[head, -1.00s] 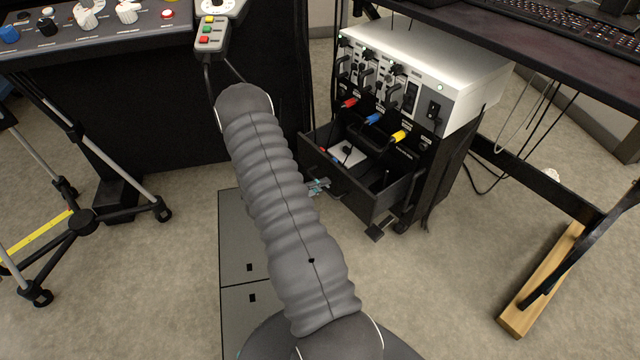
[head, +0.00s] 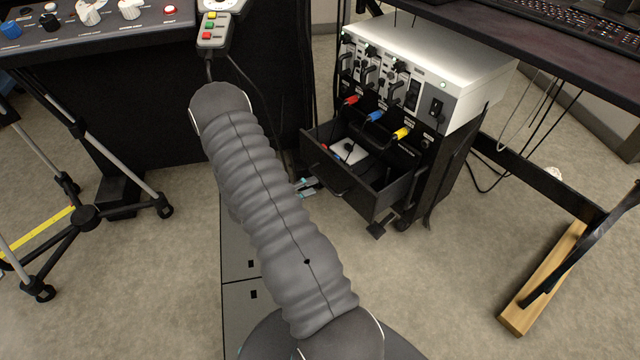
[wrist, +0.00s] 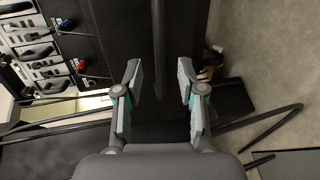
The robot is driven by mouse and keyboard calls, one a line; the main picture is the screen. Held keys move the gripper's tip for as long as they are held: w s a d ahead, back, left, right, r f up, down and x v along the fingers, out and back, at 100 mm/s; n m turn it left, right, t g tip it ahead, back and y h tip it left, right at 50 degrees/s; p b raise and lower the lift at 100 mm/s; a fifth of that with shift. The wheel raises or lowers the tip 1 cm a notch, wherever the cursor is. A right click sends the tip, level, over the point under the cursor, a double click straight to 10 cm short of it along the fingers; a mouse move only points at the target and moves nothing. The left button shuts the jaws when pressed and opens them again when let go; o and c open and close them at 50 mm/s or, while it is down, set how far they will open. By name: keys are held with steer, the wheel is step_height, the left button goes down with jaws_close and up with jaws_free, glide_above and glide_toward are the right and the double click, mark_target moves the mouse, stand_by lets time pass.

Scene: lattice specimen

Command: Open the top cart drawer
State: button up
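The top cart drawer (head: 360,190) stands pulled out of the black cart (head: 440,170), with its inside showing in the head view. Its dark bar handle (head: 330,182) is on the front face. My gripper (head: 308,187) is just left of the drawer front in the head view, partly hidden behind my arm. In the wrist view my gripper (wrist: 161,95) is open, its two fingers apart with nothing clamped between them. A dark bar (wrist: 158,45) runs toward the gap; I cannot tell if it is the handle.
A white instrument box (head: 440,70) with red, blue and yellow plugs sits on the cart. A desk (head: 530,45) with a wooden foot (head: 545,280) stands at right. A control console (head: 100,35) and tripod legs (head: 85,215) stand at left. Floor in front of the drawer is mostly clear.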

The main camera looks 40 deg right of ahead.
steer(key=v, duration=0.6)
steer(key=shift+a, duration=0.15)
stand_by(0.3)
